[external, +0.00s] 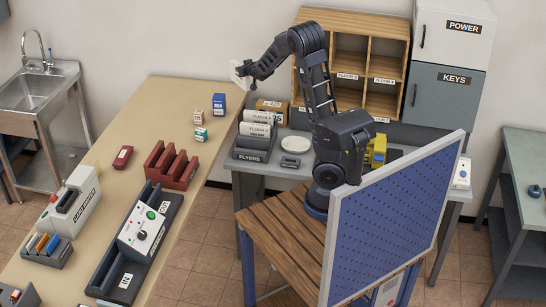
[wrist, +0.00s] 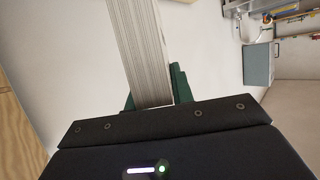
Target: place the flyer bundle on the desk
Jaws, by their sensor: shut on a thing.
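A pale flyer bundle (external: 237,74) is in my gripper (external: 246,71), held high in the air near the back wall. It is above and beyond the far end of the long tan-topped desk (external: 150,110). In the wrist view the bundle (wrist: 140,45) shows as a thick stack of page edges between the green fingers of my gripper (wrist: 155,96), which is shut on it. A grey table (external: 300,178) stands at the back, right of the tan one; no label tells which is the desk.
A FLYERS rack (external: 254,148) with bundles marked for floors and a white round dish (external: 295,143) stand on the grey table. Small boxes (external: 219,104), a red rack (external: 172,165) and a console (external: 141,231) are on the tan top. Its far left part is clear. Wooden cubbies (external: 351,60) stand behind my arm.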

